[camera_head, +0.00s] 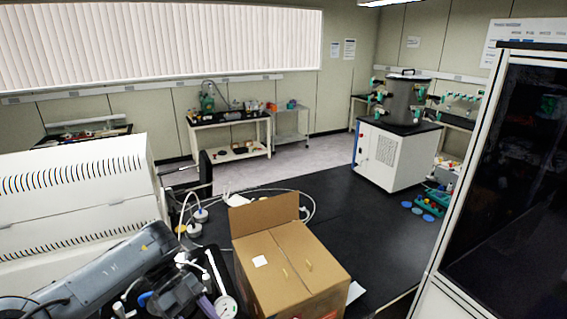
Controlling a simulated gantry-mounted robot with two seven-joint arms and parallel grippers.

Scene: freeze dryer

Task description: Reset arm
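The freeze dryer (390,158) stands at the back right as a white cabinet. Its dark drum (405,103) on top has green-tipped valves around it. Nothing is seen held by me.
An open-flapped cardboard box (290,265) stands at the front centre. A round gauge (227,306) and tubing are left of it. A white vented machine (80,205) fills the left. A dark-glass cabinet (515,190) blocks the right.

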